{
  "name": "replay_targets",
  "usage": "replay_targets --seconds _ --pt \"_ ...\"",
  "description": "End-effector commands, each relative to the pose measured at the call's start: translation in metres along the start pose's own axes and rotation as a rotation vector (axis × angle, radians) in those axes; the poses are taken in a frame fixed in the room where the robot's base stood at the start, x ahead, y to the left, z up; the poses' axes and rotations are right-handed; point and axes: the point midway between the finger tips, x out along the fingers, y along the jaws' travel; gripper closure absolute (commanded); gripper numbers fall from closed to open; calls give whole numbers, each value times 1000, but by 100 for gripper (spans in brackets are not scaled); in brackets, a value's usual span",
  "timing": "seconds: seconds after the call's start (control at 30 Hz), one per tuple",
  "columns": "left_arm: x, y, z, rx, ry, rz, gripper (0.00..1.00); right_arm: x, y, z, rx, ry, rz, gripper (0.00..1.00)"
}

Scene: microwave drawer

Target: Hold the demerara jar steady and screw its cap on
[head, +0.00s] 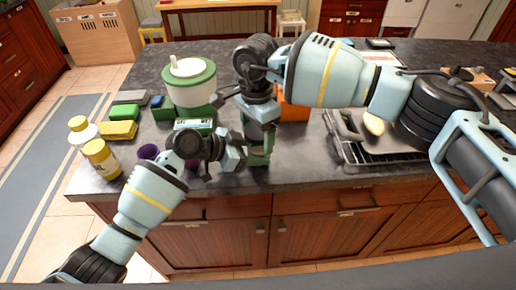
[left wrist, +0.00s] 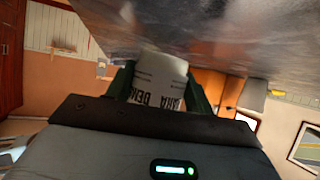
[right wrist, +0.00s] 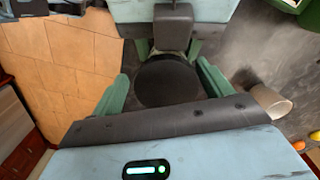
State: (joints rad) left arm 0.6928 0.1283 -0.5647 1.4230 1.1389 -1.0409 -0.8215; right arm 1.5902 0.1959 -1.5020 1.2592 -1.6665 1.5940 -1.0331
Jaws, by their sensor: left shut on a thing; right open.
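The demerara jar (left wrist: 157,82) has a pale label with dark lettering and sits between the fingers of my left gripper (left wrist: 160,92), which is shut on it. In the right wrist view a round black cap (right wrist: 167,84) is seen from above; it hides the jar below, so I cannot tell how it is seated. My right gripper (right wrist: 163,88) is open, with one green finger on each side of the cap. In the head view my left gripper (head: 238,152) reaches in from the left and my right gripper (head: 258,155) points down at the counter's front; the jar is mostly hidden there.
A green and white canister (head: 190,82) stands behind my grippers. Yellow-labelled bottles (head: 102,158) and a yellow sponge (head: 118,130) are at the left. An orange box (head: 293,108) and a tray (head: 350,150) are at the right. A pale cup (right wrist: 270,103) lies near the right finger.

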Motion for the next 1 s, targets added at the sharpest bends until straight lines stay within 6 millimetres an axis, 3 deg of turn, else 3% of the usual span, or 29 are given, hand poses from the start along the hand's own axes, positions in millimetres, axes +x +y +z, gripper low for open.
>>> replay_targets --seconds 0.2,0.5,0.8,1.0 --pt "0 0 0 0 1 0 88 -1 0 0 -197 3 1 22" --pt "0 0 0 0 1 0 88 0 0 0 -259 3 1 22" --pt "0 0 0 0 1 -1 88 -1 0 0 -560 7 4 22" --pt "0 -1 0 -1 1 -3 88 0 1 3 -637 3 7 22"
